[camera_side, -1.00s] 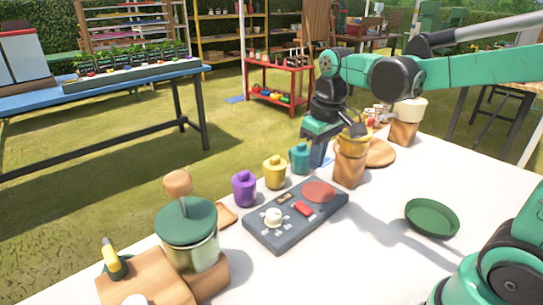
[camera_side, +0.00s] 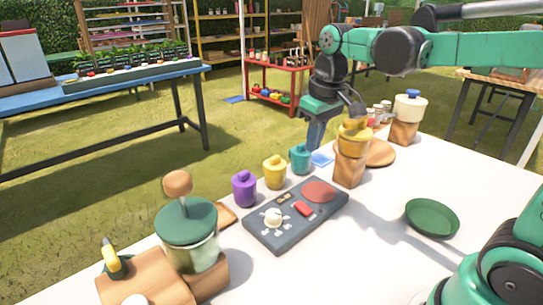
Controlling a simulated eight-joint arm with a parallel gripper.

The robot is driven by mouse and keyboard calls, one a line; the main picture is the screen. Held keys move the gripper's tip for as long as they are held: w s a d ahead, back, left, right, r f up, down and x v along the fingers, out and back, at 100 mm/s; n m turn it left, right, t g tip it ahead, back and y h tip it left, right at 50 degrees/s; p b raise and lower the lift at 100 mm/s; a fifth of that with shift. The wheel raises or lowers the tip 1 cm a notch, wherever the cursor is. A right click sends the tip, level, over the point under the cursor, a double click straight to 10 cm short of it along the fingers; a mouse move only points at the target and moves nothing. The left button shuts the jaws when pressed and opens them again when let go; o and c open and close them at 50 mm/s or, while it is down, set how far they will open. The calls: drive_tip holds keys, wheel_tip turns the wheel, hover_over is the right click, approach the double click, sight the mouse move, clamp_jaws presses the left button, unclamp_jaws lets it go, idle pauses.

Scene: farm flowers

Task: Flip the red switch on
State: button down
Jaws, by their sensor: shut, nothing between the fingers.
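A dark grey control panel (camera_side: 268,238) lies on the white table. It carries a red switch (camera_side: 304,208), a round red pad (camera_side: 319,191) at its far right end and a white knob (camera_side: 273,217) near its left end. My gripper (camera_side: 317,146) is shut and empty. It hangs pointing down beyond the panel, above and behind the teal jar, apart from the switch. The fingertips are small in this view. The switch's exact tilt is too small to tell.
Purple (camera_side: 244,188), yellow (camera_side: 275,172) and teal (camera_side: 300,158) jars line the panel's far side. A wooden block with a yellow item (camera_side: 354,139) stands close right of my gripper. A green-lidded jar (camera_side: 187,222) is left; a green plate (camera_side: 432,217) is right.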

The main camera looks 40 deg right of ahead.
sight(303, 207)
drive_tip(key=f, duration=0.4)
drive_tip(key=w+f, duration=0.1)
drive_tip(key=f, duration=0.4)
drive_tip(key=w+f, duration=0.1)
drive_tip(key=f, duration=0.3)
drive_tip(key=shift+f, duration=0.4)
drive_tip(key=shift+w, duration=0.1)
drive_tip(key=shift+w+f+g, duration=0.15)
drive_tip(key=shift+f+g, duration=0.1)
drive_tip(key=shift+g, duration=0.05)
drive_tip(key=shift+s+r, duration=0.1)
drive_tip(key=shift+s, duration=0.1)
drive_tip(key=shift+s+r, duration=0.15)
drive_tip(key=shift+s, duration=0.5)
